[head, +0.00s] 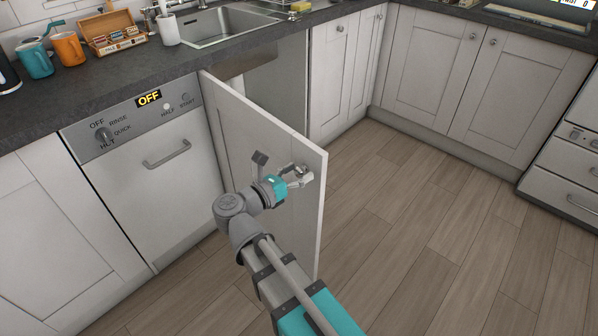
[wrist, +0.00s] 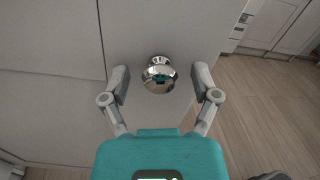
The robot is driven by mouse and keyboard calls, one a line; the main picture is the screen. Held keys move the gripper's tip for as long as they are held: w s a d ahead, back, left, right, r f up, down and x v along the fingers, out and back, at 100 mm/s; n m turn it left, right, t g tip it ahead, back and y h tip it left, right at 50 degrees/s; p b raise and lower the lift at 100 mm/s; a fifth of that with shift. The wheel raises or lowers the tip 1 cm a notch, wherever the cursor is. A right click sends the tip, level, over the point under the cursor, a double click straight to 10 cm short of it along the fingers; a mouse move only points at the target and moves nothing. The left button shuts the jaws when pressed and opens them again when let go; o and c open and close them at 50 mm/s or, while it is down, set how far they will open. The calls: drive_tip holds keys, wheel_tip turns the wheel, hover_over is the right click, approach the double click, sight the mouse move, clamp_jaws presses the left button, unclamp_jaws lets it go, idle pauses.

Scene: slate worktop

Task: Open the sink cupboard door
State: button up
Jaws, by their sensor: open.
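The sink cupboard door (head: 255,122) stands swung well out from the cabinet under the sink (head: 226,26). It is hinged on its left side beside the dishwasher, and its free edge points out over the floor. The dark cupboard opening (head: 276,95) shows behind it. My gripper (head: 301,178) is at the door's outer face near the free edge. In the wrist view, the round shiny knob (wrist: 158,75) on the door (wrist: 180,28) sits between my open fingers (wrist: 159,88), with gaps on both sides. The gripper partly hides the knob in the head view.
The dishwasher (head: 150,185) with its bar handle is left of the door, close to my arm. Closed cupboards (head: 425,65) line the back and right. The wooden floor (head: 420,230) right of the door is clear. Mugs and a wooden box stand on the worktop (head: 110,75).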

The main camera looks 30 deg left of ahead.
drive_tip(key=v, duration=1.2)
idle(0.5)
drive_tip(key=shift+a, duration=0.1)
idle(0.5)
